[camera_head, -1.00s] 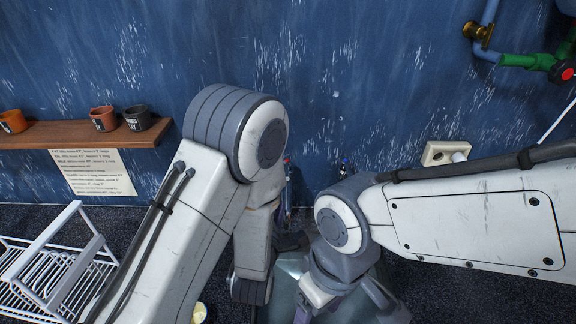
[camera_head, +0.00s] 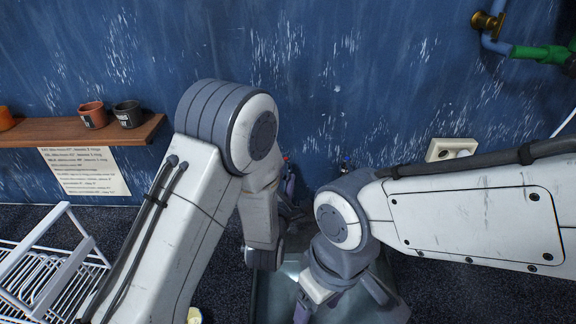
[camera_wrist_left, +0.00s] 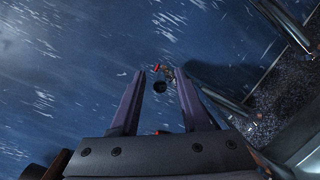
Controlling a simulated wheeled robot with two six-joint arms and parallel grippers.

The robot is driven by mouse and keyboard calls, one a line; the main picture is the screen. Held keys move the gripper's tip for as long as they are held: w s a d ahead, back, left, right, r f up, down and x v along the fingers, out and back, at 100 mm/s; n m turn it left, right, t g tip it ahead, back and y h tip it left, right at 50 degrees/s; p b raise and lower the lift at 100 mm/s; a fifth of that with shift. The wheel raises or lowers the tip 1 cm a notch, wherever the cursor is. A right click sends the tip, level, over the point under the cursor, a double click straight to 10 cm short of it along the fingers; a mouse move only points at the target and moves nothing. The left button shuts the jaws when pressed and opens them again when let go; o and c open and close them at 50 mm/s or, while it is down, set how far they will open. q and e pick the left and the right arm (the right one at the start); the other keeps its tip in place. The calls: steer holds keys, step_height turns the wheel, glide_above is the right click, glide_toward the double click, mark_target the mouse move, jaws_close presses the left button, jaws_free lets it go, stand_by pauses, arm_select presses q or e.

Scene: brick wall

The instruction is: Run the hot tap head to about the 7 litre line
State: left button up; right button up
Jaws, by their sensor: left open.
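A red tap head (camera_wrist_left: 157,67) shows in the left wrist view beyond my left fingertips, on a dark tap body (camera_wrist_left: 160,86). In the head view its red tip (camera_head: 285,158) is partly hidden behind my left arm. A blue tap head (camera_head: 346,160) shows to its right. My left gripper (camera_wrist_left: 159,78) is open and empty, its two fingers apart on either side of the red head's line of sight; I cannot tell any contact. My right gripper (camera_head: 338,300) has its fingers spread, pointing down over the metal basin (camera_head: 275,300). No water and no litre line can be made out.
A white wire rack (camera_head: 50,270) stands at the left. A wooden shelf (camera_head: 60,132) with cups (camera_head: 128,114) hangs above a written sheet (camera_head: 84,171). A white wall fitting (camera_head: 450,149) and pipes (camera_head: 495,40) are on the right.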

mark_target(287, 167)
arm_select(q)
steer(key=shift+w+d+p, duration=0.15)
steer(key=shift+w+p, duration=0.1)
steer(key=shift+w, duration=0.65)
steer(key=shift+w+d+p, duration=0.15)
steer(key=shift+w+p, duration=0.1)
steer(key=shift+w, duration=0.6)
jaws_close()
